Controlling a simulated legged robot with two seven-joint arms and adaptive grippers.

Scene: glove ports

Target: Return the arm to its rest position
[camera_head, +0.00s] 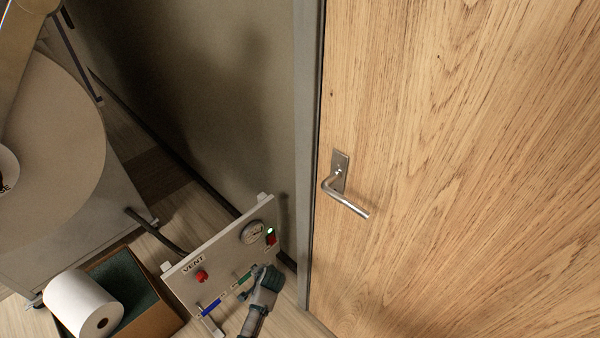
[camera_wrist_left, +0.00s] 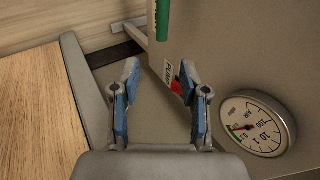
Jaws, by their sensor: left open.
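My left gripper (camera_head: 262,276) is in front of the lower right part of the grey panel (camera_head: 222,258) in the head view. Its jaws (camera_wrist_left: 160,88) are apart, with nothing between the blue-grey fingers in the left wrist view. The panel carries a VENT label, a red knob (camera_head: 201,277), a blue handle (camera_head: 211,307) and a green handle (camera_head: 244,280). The green handle (camera_wrist_left: 162,20) also shows beyond the fingers in the wrist view, near a red part (camera_wrist_left: 177,87) and a partly hidden label. My right gripper is not in view.
A wooden door (camera_head: 450,150) with a metal handle (camera_head: 348,199) stands right. A white roll (camera_head: 82,303) and an open box (camera_head: 155,318) are lower left.

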